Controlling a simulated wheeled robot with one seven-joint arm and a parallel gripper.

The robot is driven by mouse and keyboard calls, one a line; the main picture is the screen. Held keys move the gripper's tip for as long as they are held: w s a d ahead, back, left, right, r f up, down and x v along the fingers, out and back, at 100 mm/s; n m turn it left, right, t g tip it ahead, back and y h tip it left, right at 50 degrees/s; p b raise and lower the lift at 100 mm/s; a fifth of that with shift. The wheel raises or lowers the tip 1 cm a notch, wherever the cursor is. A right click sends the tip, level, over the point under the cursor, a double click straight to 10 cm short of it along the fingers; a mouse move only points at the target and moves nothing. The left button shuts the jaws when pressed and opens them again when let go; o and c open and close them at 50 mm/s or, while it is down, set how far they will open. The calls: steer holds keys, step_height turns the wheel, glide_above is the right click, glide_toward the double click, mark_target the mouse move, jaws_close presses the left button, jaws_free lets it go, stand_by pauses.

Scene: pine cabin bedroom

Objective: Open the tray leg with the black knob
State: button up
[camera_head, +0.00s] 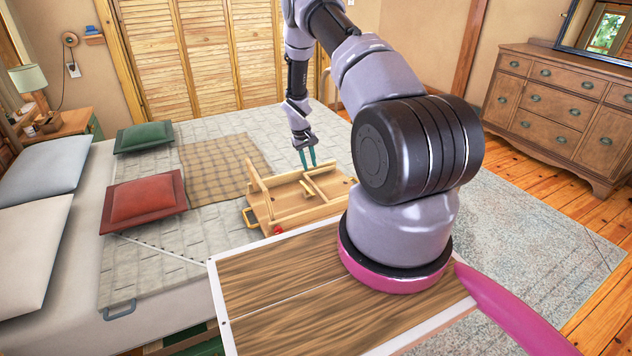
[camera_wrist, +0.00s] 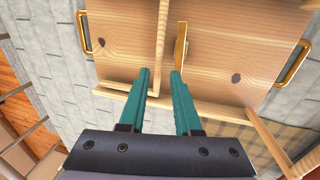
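The light pine tray (camera_head: 262,207) lies on the bed with its wooden rails and leg parts facing up. It also fills the upper part of the wrist view (camera_wrist: 225,50). A red knob (camera_head: 278,230) shows at its near side; I cannot make out a black knob in either view. A wooden bar (camera_wrist: 161,45) and a narrow brass-coloured piece (camera_wrist: 180,45) stand near its middle. My gripper (camera_head: 308,160) is above the tray's far part. Its teal fingers (camera_wrist: 160,73) are apart and empty, with the bar and brass piece just beyond their tips.
Brass handles (camera_wrist: 293,63) sit at the tray's ends. A red cushion (camera_head: 144,200) and a green cushion (camera_head: 145,136) lie left on the bed. A wood-topped surface (camera_head: 290,300) is in front. A dresser (camera_head: 560,110) stands right. The quilt around the tray is mostly clear.

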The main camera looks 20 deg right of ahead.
mark_target(315, 186)
steer(key=f, duration=0.3)
steer(key=d+f, duration=0.1)
steer(key=f, duration=0.3)
steer(key=d+f, duration=0.1)
steer(key=f, duration=0.2)
steer(key=shift+f, duration=0.15)
jaws_close()
stand_by(1.1)
